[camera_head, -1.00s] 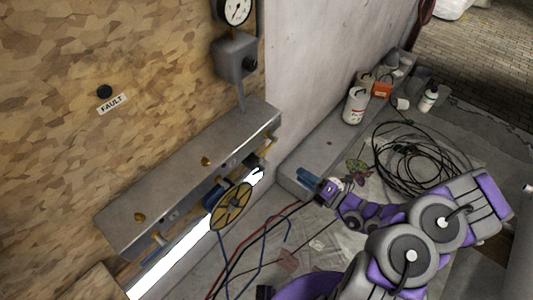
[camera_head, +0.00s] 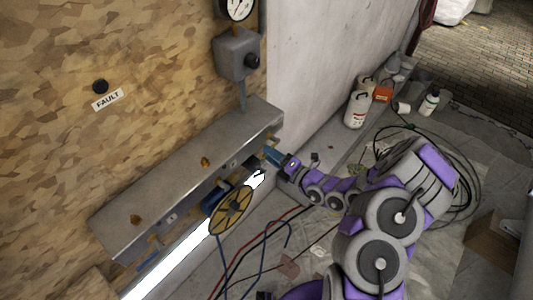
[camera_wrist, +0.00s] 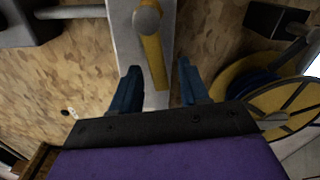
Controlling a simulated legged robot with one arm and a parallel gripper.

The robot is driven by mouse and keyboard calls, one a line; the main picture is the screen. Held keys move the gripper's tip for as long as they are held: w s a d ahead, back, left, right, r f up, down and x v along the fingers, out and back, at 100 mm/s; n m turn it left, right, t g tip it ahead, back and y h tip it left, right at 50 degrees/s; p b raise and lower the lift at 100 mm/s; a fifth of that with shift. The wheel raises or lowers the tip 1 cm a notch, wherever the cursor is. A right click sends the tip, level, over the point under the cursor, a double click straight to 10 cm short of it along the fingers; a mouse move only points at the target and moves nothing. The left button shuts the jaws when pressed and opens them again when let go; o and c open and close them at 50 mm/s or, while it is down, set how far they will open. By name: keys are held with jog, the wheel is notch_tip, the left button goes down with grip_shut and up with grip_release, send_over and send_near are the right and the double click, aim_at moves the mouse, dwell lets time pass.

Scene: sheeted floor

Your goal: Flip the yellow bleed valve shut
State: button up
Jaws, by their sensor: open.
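The yellow bleed valve lever (camera_wrist: 153,62) shows in the wrist view, hanging down from a round grey pivot on a pale metal bar. My gripper (camera_wrist: 158,70) is open, with one blue finger on each side of the lever's lower part. No contact between fingers and lever is visible, and I cannot tell how deep the lever sits between them. In the head view my gripper (camera_head: 272,154) is at the right end of the grey metal shelf, low against the panel. The lever cannot be made out clearly there.
The shelf (camera_head: 190,170) overhangs the fittings. Red, blue and black cables (camera_head: 262,240) run below. Bottles stand along the wall.

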jog(key=shift+x, duration=1.15)
grip_shut()
